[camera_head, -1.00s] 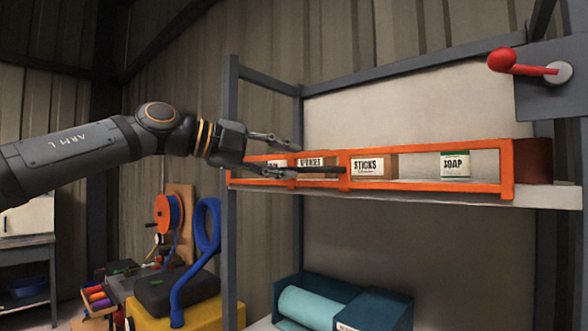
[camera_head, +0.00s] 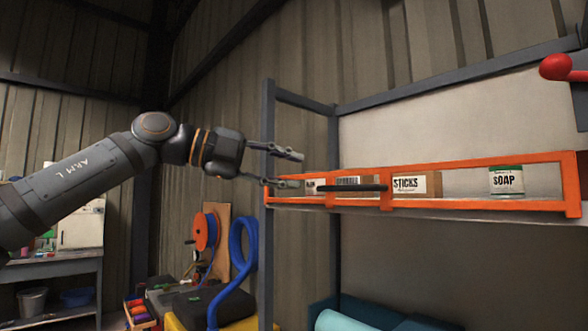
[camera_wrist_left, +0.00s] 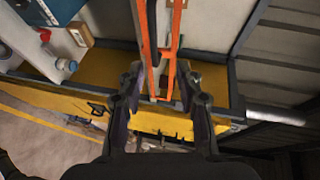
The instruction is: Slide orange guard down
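The orange guard (camera_head: 480,205) is a long open frame across the front of the shelf. A dark bar handle (camera_head: 352,188) is on its left half. My left gripper (camera_head: 294,169) is open and empty at the guard's left end, left of the handle. Its lower finger overlaps the guard's corner in the picture; I cannot tell whether they touch. In the left wrist view the open gripper (camera_wrist_left: 159,84) has the guard's orange bars (camera_wrist_left: 174,50) showing between and beyond its fingers. My right gripper is not in view.
Behind the guard stand a SOAP container (camera_head: 506,180), a STICKS box (camera_head: 415,186) and other labelled boxes. A grey shelf post (camera_head: 268,130) rises beside the gripper. A red knob (camera_head: 555,67) is at upper right. A blue hose (camera_head: 240,260) and orange reel (camera_head: 206,232) are below.

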